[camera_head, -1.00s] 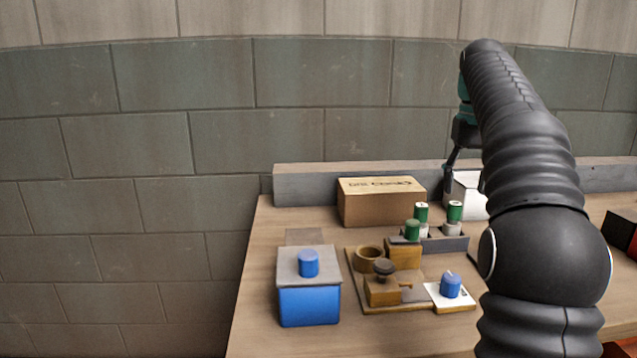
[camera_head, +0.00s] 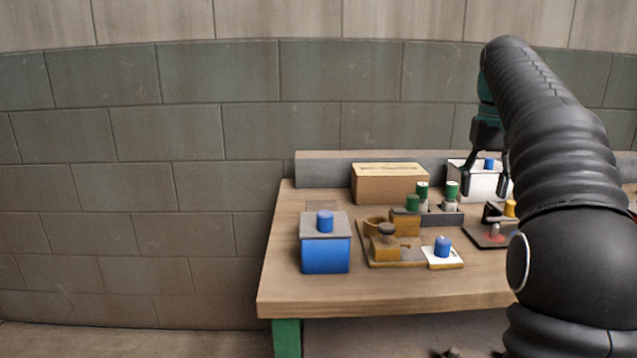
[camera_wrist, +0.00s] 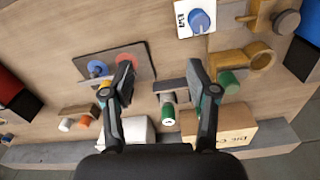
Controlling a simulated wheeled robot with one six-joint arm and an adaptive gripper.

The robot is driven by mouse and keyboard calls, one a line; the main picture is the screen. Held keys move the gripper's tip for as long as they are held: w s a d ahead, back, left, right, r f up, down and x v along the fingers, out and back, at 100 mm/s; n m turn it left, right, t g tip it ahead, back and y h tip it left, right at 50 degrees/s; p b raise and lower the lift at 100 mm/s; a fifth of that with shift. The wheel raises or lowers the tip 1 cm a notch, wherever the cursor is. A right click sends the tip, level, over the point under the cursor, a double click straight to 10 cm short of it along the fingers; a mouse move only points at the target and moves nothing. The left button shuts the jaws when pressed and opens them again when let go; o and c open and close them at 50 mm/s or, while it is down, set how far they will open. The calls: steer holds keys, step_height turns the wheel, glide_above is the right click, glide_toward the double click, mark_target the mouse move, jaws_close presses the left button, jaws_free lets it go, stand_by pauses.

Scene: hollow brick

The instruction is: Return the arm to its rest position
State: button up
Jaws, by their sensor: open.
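My gripper (camera_head: 487,190) hangs above the right part of the workbench (camera_head: 300,292) in the head view, partly behind my own arm. In the wrist view my gripper (camera_wrist: 162,85) has its two fingers spread wide apart, with nothing between them but the bench and objects below. The fingers look clear of the objects beneath. The arm is raised and bent, and it covers the right side of the bench in the head view.
On the bench stand a blue box (camera_head: 325,256) with a blue knob, a cardboard box (camera_head: 390,186), a wooden fixture (camera_head: 383,252), a white card (camera_head: 441,262) with a blue knob, green-topped cylinders (camera_head: 451,190) and a white box (camera_head: 478,184). The bench's front strip is clear.

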steer(key=s+a+f+t, duration=0.1)
steer(key=s+a+f, duration=0.4)
steer(key=s+f, duration=0.2)
steer(key=s+a+f+n+t, duration=0.1)
steer(key=s+a+f, duration=0.4)
steer(key=s, duration=0.5)
steer(key=s+a+f+t, duration=0.3)
steer(key=s+a+f, duration=0.2)
steer(key=s+f, duration=0.4)
steer(key=shift+s+f+n, duration=0.35)
steer(key=shift+n, duration=0.05)
steer(key=shift+a, duration=0.1)
stand_by(0.9)
